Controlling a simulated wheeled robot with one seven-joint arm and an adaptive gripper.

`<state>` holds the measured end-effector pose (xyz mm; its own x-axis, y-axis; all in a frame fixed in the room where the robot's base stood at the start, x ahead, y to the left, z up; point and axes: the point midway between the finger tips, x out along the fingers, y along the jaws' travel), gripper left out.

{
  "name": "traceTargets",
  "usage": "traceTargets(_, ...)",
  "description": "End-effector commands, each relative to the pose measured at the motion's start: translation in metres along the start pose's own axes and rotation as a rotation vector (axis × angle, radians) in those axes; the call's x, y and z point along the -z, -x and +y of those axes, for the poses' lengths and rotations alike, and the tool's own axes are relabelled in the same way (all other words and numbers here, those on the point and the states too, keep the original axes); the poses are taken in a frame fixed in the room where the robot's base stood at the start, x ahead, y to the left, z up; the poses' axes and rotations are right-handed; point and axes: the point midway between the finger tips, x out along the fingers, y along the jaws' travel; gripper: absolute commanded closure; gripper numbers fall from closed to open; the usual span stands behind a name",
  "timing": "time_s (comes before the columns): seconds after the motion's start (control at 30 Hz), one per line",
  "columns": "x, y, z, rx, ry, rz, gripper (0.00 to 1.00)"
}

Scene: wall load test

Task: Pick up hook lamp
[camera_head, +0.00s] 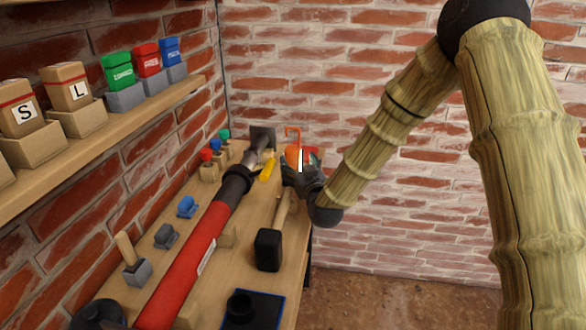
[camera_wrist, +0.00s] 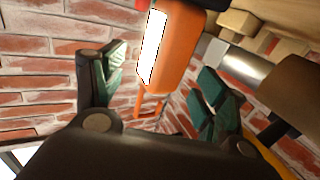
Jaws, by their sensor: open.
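The hook lamp (camera_head: 294,152) is orange with a white light panel and a wire-like hook on top. It stands at the far end of the workbench, partly hidden behind my gripper. In the wrist view the lamp (camera_wrist: 180,52) shows large, its body at the top and its hook pointing down the picture. My gripper (camera_head: 306,168) is at the lamp, at the bench's right edge. In the wrist view my gripper (camera_wrist: 163,80) is open, with one green-tipped finger on each side of the lamp. I cannot tell whether either finger touches it.
The workbench (camera_head: 190,245) bears a long red and black tool (camera_head: 192,262), a black-headed mallet (camera_head: 269,250), a yellow item (camera_head: 267,169) and several small blocks. A wall shelf (camera_head: 100,146) with boxes and bins is at left. Brick walls close off the back.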

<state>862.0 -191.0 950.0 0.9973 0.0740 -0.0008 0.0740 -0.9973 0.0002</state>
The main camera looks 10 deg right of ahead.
Motion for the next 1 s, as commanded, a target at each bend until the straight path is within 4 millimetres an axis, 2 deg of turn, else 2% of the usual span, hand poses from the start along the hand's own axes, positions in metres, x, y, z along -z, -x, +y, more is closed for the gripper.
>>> traceTargets(0.17, 0.001, -0.010, -0.001, 0.001, 0.000, 0.000, 0.27)
traceTargets(0.5, 0.001, -0.050, -0.004, 0.001, 0.000, 0.000, 0.27)
traceTargets(0.83, 0.001, -0.057, -0.004, 0.001, 0.000, 0.000, 0.27)
traceTargets(0.87, 0.001, -0.056, -0.004, 0.001, 0.000, 0.000, 0.29)
traceTargets(1.0, 0.001, -0.056, -0.004, 0.001, 0.000, 0.000, 0.55)
